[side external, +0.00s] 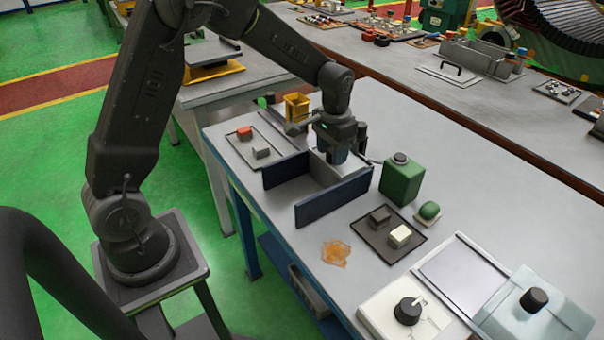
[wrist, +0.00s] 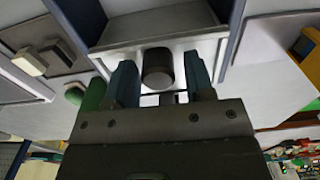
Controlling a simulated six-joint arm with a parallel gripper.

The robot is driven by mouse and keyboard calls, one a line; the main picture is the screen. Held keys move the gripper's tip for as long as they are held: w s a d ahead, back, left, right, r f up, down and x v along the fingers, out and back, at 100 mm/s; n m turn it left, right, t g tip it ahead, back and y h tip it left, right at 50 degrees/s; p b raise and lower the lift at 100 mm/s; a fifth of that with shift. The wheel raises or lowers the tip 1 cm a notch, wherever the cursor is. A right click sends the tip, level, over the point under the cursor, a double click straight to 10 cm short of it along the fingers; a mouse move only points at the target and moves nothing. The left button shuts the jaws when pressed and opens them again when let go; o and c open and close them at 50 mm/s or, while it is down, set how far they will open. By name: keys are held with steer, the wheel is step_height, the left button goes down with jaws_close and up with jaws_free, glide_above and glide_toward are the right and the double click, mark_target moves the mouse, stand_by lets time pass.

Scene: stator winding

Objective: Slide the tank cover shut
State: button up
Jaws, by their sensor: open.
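The tank has two dark blue side walls (side external: 334,197) and a grey open trough between them. In the wrist view its grey inside (wrist: 155,25) shows at the top, with the blue walls on either side. The pale cover (wrist: 208,48) lies at one end of the trough and leaves part of it open. A dark round knob (wrist: 158,68) stands on the cover. My gripper (side external: 334,155) is down over the cover. In the wrist view its two teal fingers (wrist: 158,80) are apart, one on each side of the knob. Whether they touch it is unclear.
A green canister (side external: 402,182) and a green rounded object (side external: 428,212) stand right of the tank. A dark tray (side external: 376,245) holds two blocks, near an orange spill (side external: 336,253). Another tray (side external: 240,150) with blocks and a yellow bin (side external: 297,107) are at the left and back.

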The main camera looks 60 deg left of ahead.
steer(key=shift+s+d+f, duration=0.2)
steer(key=shift+f, duration=0.15)
steer(key=shift+w+a+r, duration=0.1)
steer(key=shift+r, duration=3.1)
steer(key=shift+r, duration=0.1)
steer(key=s+d+r+t, duration=0.2)
steer(key=s+d+r, duration=0.1)
steer(key=s+r, duration=0.65)
steer(key=s+d+t, duration=0.2)
steer(key=s+t, duration=0.1)
steer(key=s, duration=1.1)
steer(key=shift+s+d, duration=0.2)
steer(key=shift+s, duration=0.05)
